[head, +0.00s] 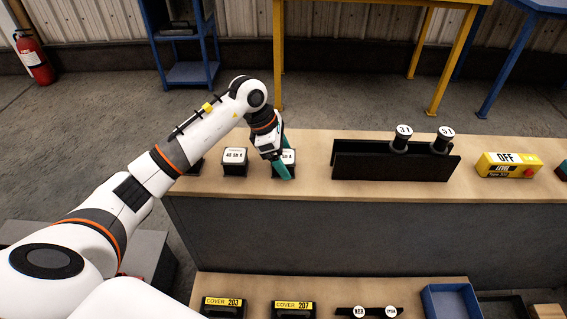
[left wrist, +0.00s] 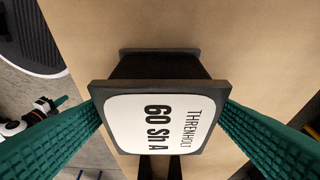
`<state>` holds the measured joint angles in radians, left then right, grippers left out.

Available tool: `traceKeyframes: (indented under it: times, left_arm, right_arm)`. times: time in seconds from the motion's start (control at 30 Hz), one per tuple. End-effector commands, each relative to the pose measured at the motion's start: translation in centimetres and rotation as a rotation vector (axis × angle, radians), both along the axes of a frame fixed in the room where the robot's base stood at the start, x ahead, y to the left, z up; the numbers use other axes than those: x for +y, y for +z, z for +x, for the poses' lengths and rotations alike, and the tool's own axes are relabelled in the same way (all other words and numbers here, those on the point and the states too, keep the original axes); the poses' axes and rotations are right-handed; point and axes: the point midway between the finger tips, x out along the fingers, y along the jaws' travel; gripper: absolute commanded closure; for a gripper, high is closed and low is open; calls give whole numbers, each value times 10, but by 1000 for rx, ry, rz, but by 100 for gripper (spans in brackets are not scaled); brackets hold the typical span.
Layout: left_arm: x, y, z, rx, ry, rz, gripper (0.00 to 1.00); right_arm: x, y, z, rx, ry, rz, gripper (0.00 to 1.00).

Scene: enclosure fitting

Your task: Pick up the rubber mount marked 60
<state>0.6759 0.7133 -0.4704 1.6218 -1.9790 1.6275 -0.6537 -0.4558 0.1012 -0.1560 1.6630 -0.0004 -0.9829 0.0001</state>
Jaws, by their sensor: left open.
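The rubber mount marked 60 Sh A (left wrist: 152,125) is a dark block with flanged ends and a white label, standing on the bench. In the head view this mount (head: 291,158) is partly hidden by my left gripper (head: 281,165). In the left wrist view my left gripper (left wrist: 162,108) is open, with one green ridged finger on each side of the mount. The finger ends are close to the sides of its upper flange; I cannot tell whether they touch.
Another labelled mount (head: 235,160) stands to the left, with a dark one (head: 196,167) partly behind my arm. A black holder (head: 390,163) with round-topped posts and a yellow OFF box (head: 508,164) stand to the right. Covers (head: 223,306) lie on the lower shelf.

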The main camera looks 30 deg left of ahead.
Motion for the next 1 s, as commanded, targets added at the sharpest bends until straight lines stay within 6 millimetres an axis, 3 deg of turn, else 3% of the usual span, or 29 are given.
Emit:
traceKeyframes:
  times: [0.13, 0.5, 0.77, 0.9, 1.0]
  left_arm:
    - [0, 0, 0, 0, 0, 0, 23]
    - [0, 2, 0, -3, 1, -1, 80]
    - [1, 6, 1, -4, 0, 0, 81]
    - [1, 25, 1, -6, -1, 1, 81]
    - [1, 47, 1, -6, -1, 0, 81]
  right_arm:
    - [0, 0, 0, 0, 0, 0, 100]
    - [-1, -1, -1, 2, -1, -1, 100]
    - [-1, -1, -1, 1, 0, -1, 100]
    - [-1, -2, -2, -3, 0, 0, 100]
    - [-3, -14, -8, 10, 3, -3, 100]
